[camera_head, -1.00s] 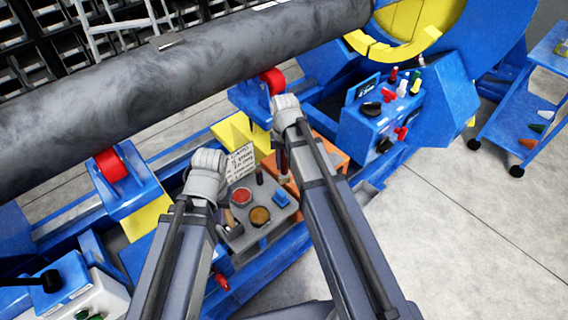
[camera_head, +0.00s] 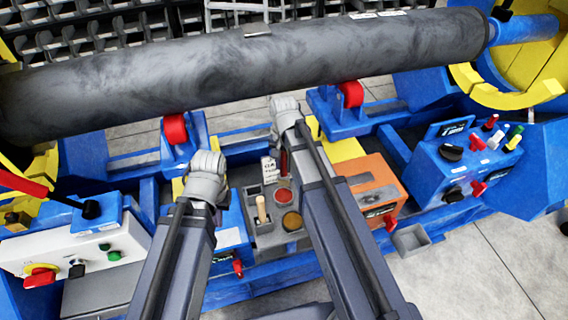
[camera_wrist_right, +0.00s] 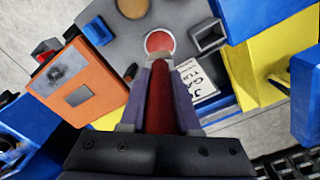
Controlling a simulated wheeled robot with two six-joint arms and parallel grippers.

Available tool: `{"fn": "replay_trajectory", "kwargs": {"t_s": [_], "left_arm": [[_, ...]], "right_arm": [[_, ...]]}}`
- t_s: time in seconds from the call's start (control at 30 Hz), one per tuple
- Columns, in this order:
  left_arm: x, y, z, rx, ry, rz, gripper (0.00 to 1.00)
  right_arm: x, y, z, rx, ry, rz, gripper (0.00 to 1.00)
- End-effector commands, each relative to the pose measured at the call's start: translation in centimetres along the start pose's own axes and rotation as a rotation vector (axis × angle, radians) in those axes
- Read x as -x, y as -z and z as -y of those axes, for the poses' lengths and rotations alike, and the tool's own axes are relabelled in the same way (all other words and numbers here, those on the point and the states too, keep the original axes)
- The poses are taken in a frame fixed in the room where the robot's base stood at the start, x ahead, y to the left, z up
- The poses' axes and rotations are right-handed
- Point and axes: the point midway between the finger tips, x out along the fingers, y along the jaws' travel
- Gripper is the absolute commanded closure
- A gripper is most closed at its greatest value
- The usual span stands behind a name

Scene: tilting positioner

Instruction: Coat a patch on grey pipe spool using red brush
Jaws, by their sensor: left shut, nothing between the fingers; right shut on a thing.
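The grey pipe spool (camera_head: 230,72) lies across the back of the head view, on red rollers. My right gripper (camera_head: 284,150) is shut on the red brush (camera_head: 284,163); in the right wrist view the brush's red handle (camera_wrist_right: 163,100) sits between the two fingers (camera_wrist_right: 161,108). The brush points towards a red-filled pot (camera_wrist_right: 160,42); I cannot tell whether they touch. The pot also shows in the head view (camera_head: 283,196). My left gripper (camera_head: 207,180) is shut and empty, left of the tray; its fingertips are mostly hidden behind its wrist.
The grey tray (camera_head: 266,240) also holds an amber pot (camera_head: 292,221) and a light wooden handle (camera_head: 262,208). An orange box (camera_head: 372,188) stands right of it. Blue control boxes (camera_head: 468,165) and a white one (camera_head: 75,255) flank the frame. Open floor lies at the lower right.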

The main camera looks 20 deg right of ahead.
Motion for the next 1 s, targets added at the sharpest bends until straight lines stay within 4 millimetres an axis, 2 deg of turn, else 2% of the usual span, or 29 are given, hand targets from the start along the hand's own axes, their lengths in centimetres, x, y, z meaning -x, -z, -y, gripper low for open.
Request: {"fn": "replay_trajectory", "kwargs": {"t_s": [0.37,0.8,1.0], "left_arm": [[-1.1,0.1,-0.1,0.000,0.000,0.000,1.00],[-5.3,0.3,-0.5,0.000,0.000,0.000,1.00],[-6.1,0.4,-0.6,-0.001,0.000,0.000,1.00]], "right_arm": [[-1.1,0.0,0.0,0.000,0.000,0.000,1.00],[-5.3,0.0,0.0,0.000,0.000,0.000,1.00],[-6.1,0.0,0.0,0.000,0.000,0.000,1.00]]}}
